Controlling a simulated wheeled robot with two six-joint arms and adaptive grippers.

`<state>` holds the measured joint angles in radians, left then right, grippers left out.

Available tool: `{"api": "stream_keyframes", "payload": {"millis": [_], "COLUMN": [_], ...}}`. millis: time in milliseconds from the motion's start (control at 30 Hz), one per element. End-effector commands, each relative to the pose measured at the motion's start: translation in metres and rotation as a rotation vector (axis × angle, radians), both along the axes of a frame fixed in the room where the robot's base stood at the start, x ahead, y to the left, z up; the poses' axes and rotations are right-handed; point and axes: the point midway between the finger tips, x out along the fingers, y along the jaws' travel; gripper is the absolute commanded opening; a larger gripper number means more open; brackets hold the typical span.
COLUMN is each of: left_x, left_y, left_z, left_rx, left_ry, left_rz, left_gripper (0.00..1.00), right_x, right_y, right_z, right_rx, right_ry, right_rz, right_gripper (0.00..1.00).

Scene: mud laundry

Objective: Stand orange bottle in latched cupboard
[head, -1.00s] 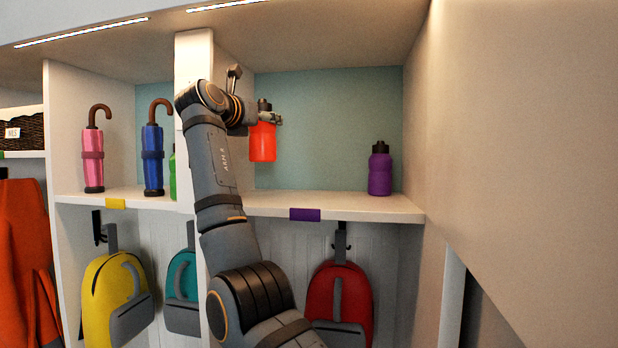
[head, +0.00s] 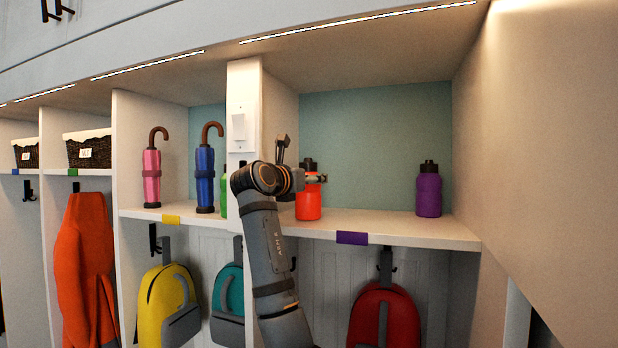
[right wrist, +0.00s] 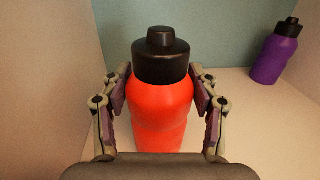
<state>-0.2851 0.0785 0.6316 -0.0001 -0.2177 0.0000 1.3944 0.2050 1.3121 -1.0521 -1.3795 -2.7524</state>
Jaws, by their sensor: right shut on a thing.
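The orange bottle (head: 309,200) with a black cap is upright in the right-hand cubby, near its left wall. It also fills the middle of the right wrist view (right wrist: 162,110). My right gripper (head: 318,178) is shut on it, one finger on each side below the cap. The bottle's base is at or just above the shelf (head: 400,229); I cannot tell if it touches. My left gripper is not in view. I see no door or latch on this cubby.
A purple bottle (head: 428,192) stands at the right of the same shelf, with free room between. A divider (head: 243,110) with a switch is close left of my arm. Blue (head: 205,178) and pink (head: 151,178) umbrellas stand left. A red backpack (head: 384,315) hangs below.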

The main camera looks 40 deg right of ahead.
Motion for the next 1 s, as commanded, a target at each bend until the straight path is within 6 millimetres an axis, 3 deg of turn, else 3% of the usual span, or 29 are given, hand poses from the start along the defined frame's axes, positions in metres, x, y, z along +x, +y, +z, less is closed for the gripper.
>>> {"api": "stream_keyframes", "payload": {"millis": [300, 333, 400, 767, 1000], "left_x": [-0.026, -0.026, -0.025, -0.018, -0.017], "left_y": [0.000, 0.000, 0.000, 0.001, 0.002], "left_z": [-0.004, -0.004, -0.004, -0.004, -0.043], "left_rx": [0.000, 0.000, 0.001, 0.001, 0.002], "left_ry": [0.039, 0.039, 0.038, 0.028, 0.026], "left_rz": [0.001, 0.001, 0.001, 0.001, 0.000], "left_gripper": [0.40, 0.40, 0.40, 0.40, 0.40], "right_x": [0.000, 0.000, 0.000, -0.001, -0.017], "right_y": [0.000, 0.000, 0.000, 0.002, 0.050], "right_z": [-0.004, -0.004, -0.003, -0.002, -0.009], "right_rx": [-0.001, 0.000, 0.000, 0.001, 0.001], "right_ry": [-0.001, -0.001, -0.001, -0.002, -0.006], "right_rz": [0.000, 0.000, 0.000, 0.001, 0.006], "right_gripper": [0.20, 0.62, 0.70, 0.70, 0.70]}}
